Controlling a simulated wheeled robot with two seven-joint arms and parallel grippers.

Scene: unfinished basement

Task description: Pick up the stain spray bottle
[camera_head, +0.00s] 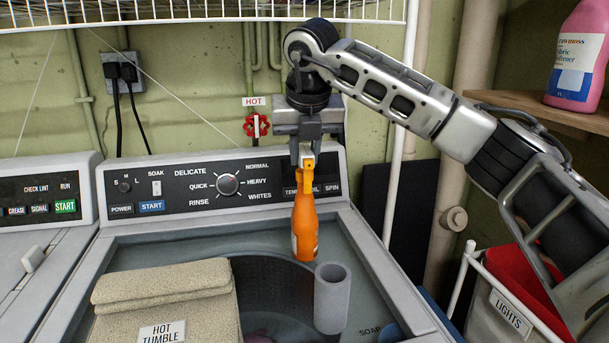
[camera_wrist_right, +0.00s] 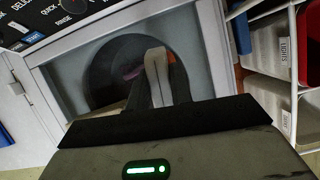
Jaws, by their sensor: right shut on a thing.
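The orange stain spray bottle (camera_head: 304,222) hangs nearly upright, slightly tilted, below my right gripper (camera_head: 307,155) in the head view. The gripper is shut on its top, at the pale nozzle end. The bottle is in front of the washer's control panel, over the rear edge of the open tub. I cannot tell whether its base touches the washer. In the right wrist view, my gripper's fingers (camera_wrist_right: 158,75) are together, and a sliver of orange (camera_wrist_right: 171,62) shows behind them. My left gripper is in neither view.
A grey cylindrical cup (camera_head: 332,298) stands close to the bottle's lower right. A folded beige towel (camera_head: 165,290) lies left of the washer's tub (camera_head: 265,275). A wire shelf (camera_head: 200,17) runs overhead. A pink bottle (camera_head: 578,55) is on a wooden shelf at right, above the labelled bins (camera_head: 510,310).

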